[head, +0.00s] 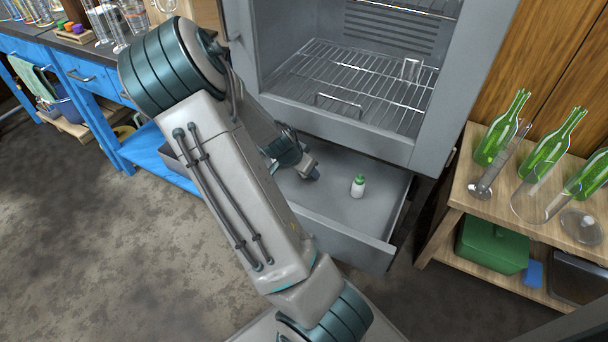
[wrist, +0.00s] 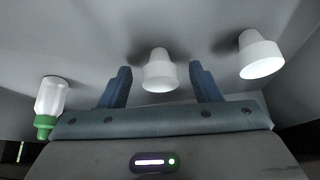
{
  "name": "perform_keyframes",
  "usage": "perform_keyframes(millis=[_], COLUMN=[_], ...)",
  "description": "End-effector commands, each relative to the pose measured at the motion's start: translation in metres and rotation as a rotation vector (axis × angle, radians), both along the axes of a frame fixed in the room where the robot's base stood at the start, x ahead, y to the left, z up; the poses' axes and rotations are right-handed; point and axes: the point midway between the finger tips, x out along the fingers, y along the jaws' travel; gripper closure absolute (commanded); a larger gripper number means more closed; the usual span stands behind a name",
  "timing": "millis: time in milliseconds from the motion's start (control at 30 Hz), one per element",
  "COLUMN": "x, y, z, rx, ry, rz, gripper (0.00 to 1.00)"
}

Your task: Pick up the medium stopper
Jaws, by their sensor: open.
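My gripper (wrist: 160,78) is open inside the pulled-out drawer (head: 345,229), its two blue fingers apart. In the wrist view a white tapered stopper (wrist: 158,75) stands between and just beyond the fingertips, on the drawer floor. A second white stopper (wrist: 260,56) stands to the right, outside the fingers. I cannot tell from their sizes which is the medium one. In the head view the gripper (head: 309,170) is low in the drawer, and my arm hides both stoppers.
A small white bottle with a green cap (head: 358,186) stands in the drawer, left of my gripper in the wrist view (wrist: 50,103). The open cabinet with a wire rack (head: 350,90) is above. A wooden shelf (head: 540,222) with green bottles (head: 500,130) stands at right.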

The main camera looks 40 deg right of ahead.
Motion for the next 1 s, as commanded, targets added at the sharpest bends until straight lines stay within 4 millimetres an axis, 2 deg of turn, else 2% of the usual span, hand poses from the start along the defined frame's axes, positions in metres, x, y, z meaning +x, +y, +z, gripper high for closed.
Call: perform_keyframes(millis=[233,267,400,433,767,1000], x=[0.001,0.000,0.000,0.000,0.000,0.000], y=[-0.001,-0.001,-0.001,-0.001,-0.001,-0.002], z=[-0.001,-0.001,-0.001,-0.001,0.001,0.015], rx=[0.000,0.000,0.000,0.000,0.000,0.000], ry=[-0.001,-0.001,-0.001,-0.001,-0.001,-0.001], rz=[0.000,0.000,0.000,0.000,0.000,-0.003], gripper=[0.42,0.48,0.87,0.90,0.90,0.90])
